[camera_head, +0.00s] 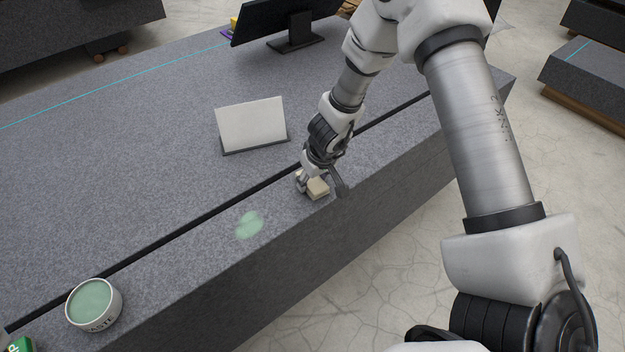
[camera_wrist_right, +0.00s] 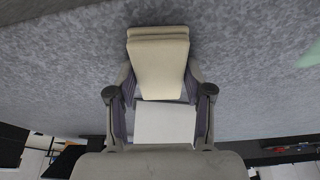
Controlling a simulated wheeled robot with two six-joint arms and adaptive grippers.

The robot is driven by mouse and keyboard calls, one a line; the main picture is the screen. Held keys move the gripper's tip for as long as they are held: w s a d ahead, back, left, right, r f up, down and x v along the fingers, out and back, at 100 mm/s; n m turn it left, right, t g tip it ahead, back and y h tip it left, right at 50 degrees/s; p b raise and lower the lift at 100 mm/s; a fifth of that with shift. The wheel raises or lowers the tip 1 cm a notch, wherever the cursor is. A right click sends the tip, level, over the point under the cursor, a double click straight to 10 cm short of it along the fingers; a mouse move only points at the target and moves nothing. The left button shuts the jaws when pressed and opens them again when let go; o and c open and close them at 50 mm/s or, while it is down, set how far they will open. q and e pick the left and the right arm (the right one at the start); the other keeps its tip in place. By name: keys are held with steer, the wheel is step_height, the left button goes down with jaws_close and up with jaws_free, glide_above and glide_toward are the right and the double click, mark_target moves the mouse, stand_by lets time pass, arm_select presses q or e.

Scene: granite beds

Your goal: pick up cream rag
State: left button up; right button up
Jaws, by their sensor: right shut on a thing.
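The cream rag (camera_head: 318,188) is a small folded block near the front edge of the granite bed. My right gripper (camera_head: 312,182) is at the rag, with its fingers on either side of it. In the right wrist view the rag (camera_wrist_right: 158,62) sits between the two fingers of my right gripper (camera_wrist_right: 160,90), which is shut on it. The rag looks at or just above the granite surface; I cannot tell which. My left gripper is not in view.
A green smear (camera_head: 249,224) lies left of the rag on the granite bed (camera_head: 150,150). A round tub of green paste (camera_head: 94,304) stands at the lower left. A white panel (camera_head: 251,125) stands behind, and a dark monitor (camera_head: 290,25) farther back. A black slot runs along the bed.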

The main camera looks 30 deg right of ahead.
mark_target(313, 182)
steer(key=shift+r, duration=0.15)
step_height(313, 182, up, 4)
steer(key=p, duration=0.3)
steer(key=shift+p, duration=0.4)
steer(key=shift+s+a+f+b, duration=0.1)
steer(key=shift+s+f+b, duration=0.15)
steer(key=shift+b, duration=0.1)
steer(key=s+a+r+b, duration=0.1)
steer(key=s+a+b, duration=0.7)
steer(key=s+b, duration=0.3)
steer(key=shift+s+a+r+b, duration=0.35)
steer(key=shift+s+b, duration=0.05)
steer(key=shift+s, duration=0.55)
steer(key=shift+o, duration=0.3)
